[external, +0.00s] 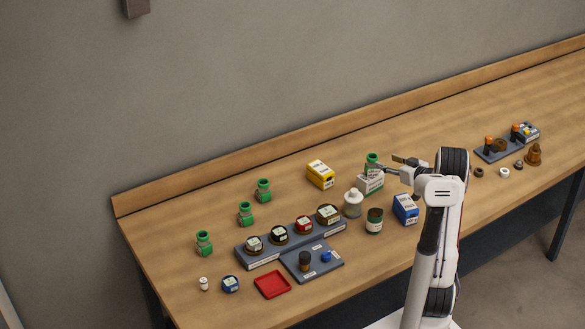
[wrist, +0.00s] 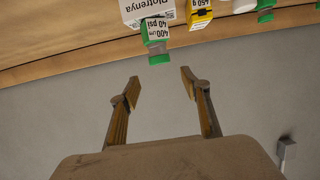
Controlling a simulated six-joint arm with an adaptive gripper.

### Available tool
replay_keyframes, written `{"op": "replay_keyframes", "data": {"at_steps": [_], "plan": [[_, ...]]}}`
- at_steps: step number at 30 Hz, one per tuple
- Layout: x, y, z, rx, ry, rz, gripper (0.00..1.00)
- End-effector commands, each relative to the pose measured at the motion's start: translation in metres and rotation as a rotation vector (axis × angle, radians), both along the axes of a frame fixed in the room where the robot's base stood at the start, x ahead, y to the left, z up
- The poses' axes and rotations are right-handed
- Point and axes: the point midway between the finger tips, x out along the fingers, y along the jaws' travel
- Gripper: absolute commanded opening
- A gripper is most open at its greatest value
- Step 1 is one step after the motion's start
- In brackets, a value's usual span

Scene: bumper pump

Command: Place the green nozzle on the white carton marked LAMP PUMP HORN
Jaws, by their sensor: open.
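A green nozzle (external: 372,161) with a white label stands upright on top of the white carton (external: 370,185) in the external view. In the wrist view, which is upside down, the nozzle (wrist: 155,32) shows against the carton (wrist: 146,10). The carton's LAMP PUMP HORN marking cannot be read; part of a word like "Plotrenya" shows. My gripper (external: 389,164) is open beside the nozzle, to its right in the external view. In the wrist view its open, empty fingers (wrist: 160,76) are apart from the nozzle.
Three similar green nozzles (external: 246,214) stand at the left. A yellow carton (external: 320,174), a white bottle (external: 352,203), a green jar (external: 374,221) and a blue carton (external: 405,209) stand close by. A grey rack (external: 262,262) holds several jars. Bare table lies behind the cartons.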

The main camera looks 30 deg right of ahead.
Motion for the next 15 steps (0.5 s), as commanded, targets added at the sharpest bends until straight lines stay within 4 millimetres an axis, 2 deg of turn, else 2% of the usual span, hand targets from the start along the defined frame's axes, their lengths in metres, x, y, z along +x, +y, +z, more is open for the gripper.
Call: {"op": "replay_keyframes", "data": {"at_steps": [6,15], "plan": [[-0.024,-0.001,0.008,0.0,0.0,-0.001,0.47],[-0.035,-0.001,0.011,0.0,0.0,0.001,0.47]]}}
